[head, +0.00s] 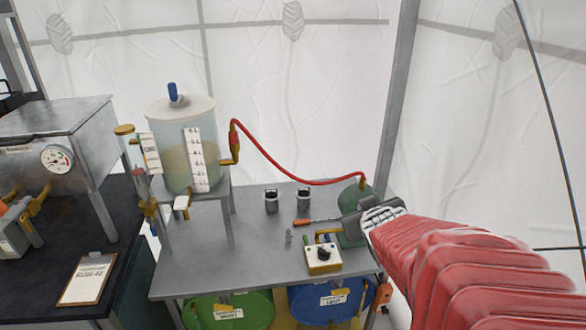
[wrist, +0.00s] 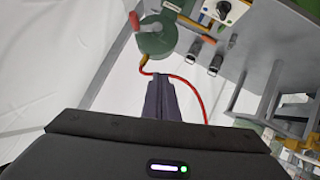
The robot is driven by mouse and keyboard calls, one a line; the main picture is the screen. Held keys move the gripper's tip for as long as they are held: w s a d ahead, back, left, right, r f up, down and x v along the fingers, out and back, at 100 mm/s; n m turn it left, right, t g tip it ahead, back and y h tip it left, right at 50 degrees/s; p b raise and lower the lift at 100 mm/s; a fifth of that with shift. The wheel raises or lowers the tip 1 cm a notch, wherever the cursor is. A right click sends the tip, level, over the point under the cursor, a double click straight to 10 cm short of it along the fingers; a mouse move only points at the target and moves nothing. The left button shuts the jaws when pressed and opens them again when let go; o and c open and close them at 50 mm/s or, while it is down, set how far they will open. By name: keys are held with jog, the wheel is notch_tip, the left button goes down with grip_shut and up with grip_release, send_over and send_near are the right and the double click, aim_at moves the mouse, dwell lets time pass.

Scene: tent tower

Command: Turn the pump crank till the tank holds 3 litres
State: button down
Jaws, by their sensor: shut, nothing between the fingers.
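The clear tank (head: 176,130) stands on a raised stand at the left of the grey table, with a white scale strip (head: 196,160) on its front. Pale yellowish liquid seems to show inside, but I cannot read its level. The green pump (head: 355,196) is at the table's right, joined to the tank by a red hose (head: 290,172). The pump (wrist: 156,42) also shows in the wrist view, with a red crank handle (wrist: 135,21) at its side. My gripper (wrist: 158,80) is shut and empty, apart from the crank handle. In the head view my gripper (head: 345,224) partly hides the pump.
Two dark cups (head: 272,201) stand mid-table. An orange-handled tool (head: 303,222) lies left of the pump. A pale box with a black knob (head: 323,258) is at the front. Green (head: 230,310) and blue (head: 335,303) drums are below. A metal box with a gauge (head: 57,159) stands left.

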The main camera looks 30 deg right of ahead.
jog(key=s+d+f+n+t, duration=0.1)
jog(key=s+d+f+t, duration=0.3)
jog(key=d, duration=0.6)
jog(key=shift+s+y, duration=0.15)
jog(key=shift+y, duration=0.15)
jog(key=shift+f, duration=0.1)
jog(key=w+d+f, duration=0.4)
jog(key=w+f, duration=0.2)
jog(key=w, duration=0.2)
jog(key=shift+w+d, duration=0.35)
jog(key=shift+w+f, duration=0.1)
jog(key=shift+f, duration=0.05)
dwell(0.5)
